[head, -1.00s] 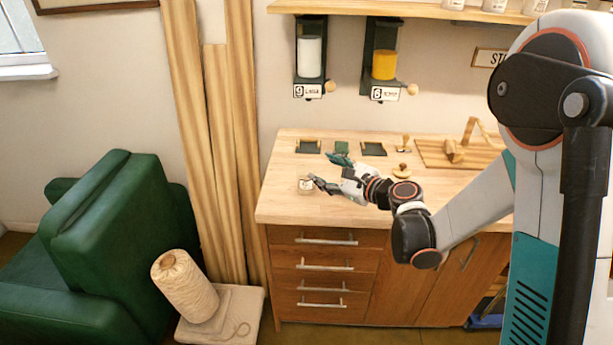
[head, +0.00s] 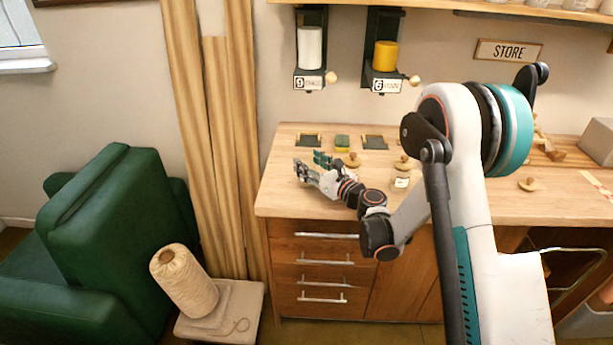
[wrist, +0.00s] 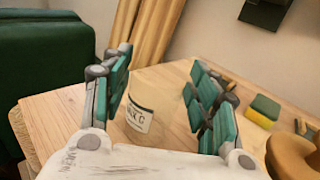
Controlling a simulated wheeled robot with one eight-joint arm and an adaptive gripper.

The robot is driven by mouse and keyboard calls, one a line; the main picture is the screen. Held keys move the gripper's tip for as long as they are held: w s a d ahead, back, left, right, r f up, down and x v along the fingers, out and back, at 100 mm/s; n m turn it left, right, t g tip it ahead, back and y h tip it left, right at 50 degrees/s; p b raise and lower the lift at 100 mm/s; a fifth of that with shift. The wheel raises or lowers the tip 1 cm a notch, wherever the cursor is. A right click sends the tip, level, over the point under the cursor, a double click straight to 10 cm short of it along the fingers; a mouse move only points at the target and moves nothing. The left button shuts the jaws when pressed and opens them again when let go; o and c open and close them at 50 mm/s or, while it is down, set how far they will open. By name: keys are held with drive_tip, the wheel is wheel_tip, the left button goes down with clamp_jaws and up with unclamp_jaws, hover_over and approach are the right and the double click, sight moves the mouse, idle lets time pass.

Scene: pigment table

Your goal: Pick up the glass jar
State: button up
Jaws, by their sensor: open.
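The glass jar (wrist: 140,118), clear with a pale label bearing dark letters, stands upright on the wooden worktop in the wrist view. It sits between the two green-padded fingers of my gripper (wrist: 160,72), which is open. The fingers are spread to either side of the jar, with a gap at the right; I cannot tell whether the left finger touches it. In the head view my gripper (head: 310,166) is low over the left end of the worktop. Its fingers hide the jar there.
A second labelled jar (head: 400,180) stands to the right of my wrist. A green and yellow sponge (head: 342,143) lies between two dark trays (head: 308,141) (head: 375,142) at the back. A wooden knob (head: 352,160) stands close behind my gripper. The worktop's front left is clear.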

sight(301, 157)
drive_tip(key=shift+b+x, duration=0.6)
drive_tip(key=shift+x, duration=2.5)
drive_tip(key=c, duration=1.2)
